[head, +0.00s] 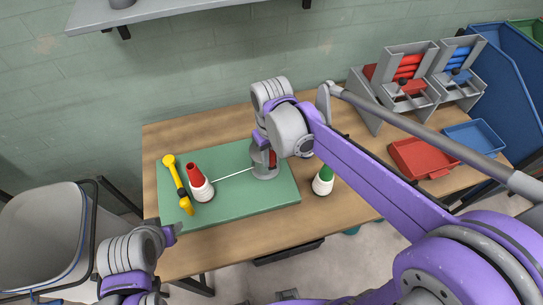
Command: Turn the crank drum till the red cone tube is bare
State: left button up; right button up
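The red cone tube (195,174) stands upright on the green mat (235,205), with white thread wound around its lower part. A white thread (232,175) runs from it to the grey drum (264,172). My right gripper (264,142) is directly over the drum. A small red part (272,159) shows beside the drum. My own wrist hides the crank and the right fingertips, so I cannot tell whether they hold anything. My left gripper (180,220) is at the mat's front left corner, away from the cone; its finger opening is unclear.
A yellow and black tool (178,184) lies left of the cone. A green cone with white thread (323,182) stands right of the mat. A red bin (420,158), a blue bin (474,139) and grey racks (408,80) are at the right. A shelf (150,12) hangs above.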

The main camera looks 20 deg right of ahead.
grip_shut()
dwell(0.9)
jog(key=shift+a, duration=0.1)
